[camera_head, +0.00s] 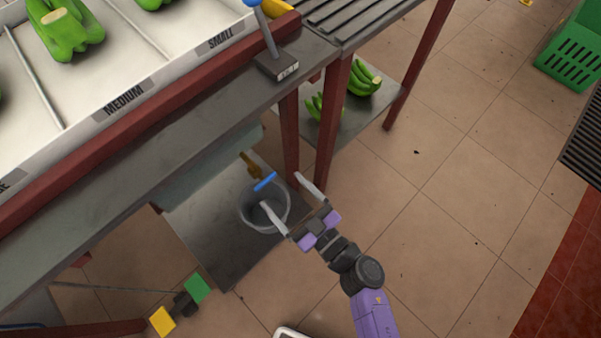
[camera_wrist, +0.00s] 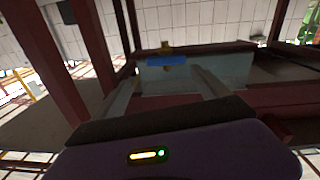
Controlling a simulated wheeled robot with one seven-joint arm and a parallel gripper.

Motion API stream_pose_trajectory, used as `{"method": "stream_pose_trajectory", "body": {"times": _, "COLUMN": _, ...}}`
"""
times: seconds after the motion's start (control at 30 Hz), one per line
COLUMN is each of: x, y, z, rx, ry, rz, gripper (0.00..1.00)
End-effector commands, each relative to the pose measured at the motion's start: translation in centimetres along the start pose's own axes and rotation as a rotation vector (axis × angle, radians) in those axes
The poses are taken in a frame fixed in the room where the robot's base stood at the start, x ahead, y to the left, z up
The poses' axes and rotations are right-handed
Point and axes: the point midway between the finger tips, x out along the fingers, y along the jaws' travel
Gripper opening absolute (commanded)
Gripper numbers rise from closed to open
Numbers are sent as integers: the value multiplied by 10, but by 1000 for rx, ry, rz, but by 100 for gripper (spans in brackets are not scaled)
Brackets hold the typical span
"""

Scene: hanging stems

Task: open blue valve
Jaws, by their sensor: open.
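The blue valve handle (camera_head: 265,181) is a short blue bar on a brass tap (camera_head: 252,164) at the side of a grey tank under the bench. It also shows in the wrist view as a level blue bar (camera_wrist: 167,61), ahead of my gripper and between its fingers. My gripper (camera_head: 287,195) is open and empty, with its two pale fingers pointing toward the handle. In the wrist view the fingers (camera_wrist: 160,90) stand apart on either side below the handle. I see no contact with the handle. A clear round bucket (camera_head: 244,215) is below the tap.
The bench's dark red legs (camera_head: 290,140) stand close to my gripper. A sorting tray (camera_head: 100,105) with green bananas is above on the bench. More bananas (camera_head: 362,79) lie on a low shelf. The tiled floor to the right is clear, with a green crate (camera_head: 570,55) far right.

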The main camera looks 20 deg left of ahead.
Motion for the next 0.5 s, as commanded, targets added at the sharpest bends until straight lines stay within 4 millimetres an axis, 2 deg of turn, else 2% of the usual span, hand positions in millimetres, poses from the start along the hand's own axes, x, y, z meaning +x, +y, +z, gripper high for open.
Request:
{"method": "stream_pose_trajectory", "body": {"times": 0.07, "x": -5, "y": -10, "z": 12, "rx": 42, "ry": -24, "rz": -33, "gripper": 85}}
{"method": "stream_pose_trajectory", "body": {"times": 0.27, "x": -5, "y": -18, "z": 12, "rx": 114, "ry": -23, "rz": -62, "gripper": 85}}
{"method": "stream_pose_trajectory", "body": {"times": 0.37, "x": 2, "y": -18, "z": 12, "rx": 125, "ry": -21, "rz": -62, "gripper": 85}}
{"method": "stream_pose_trajectory", "body": {"times": 0.5, "x": 22, "y": -20, "z": 13, "rx": 124, "ry": -21, "rz": -62, "gripper": 85}}
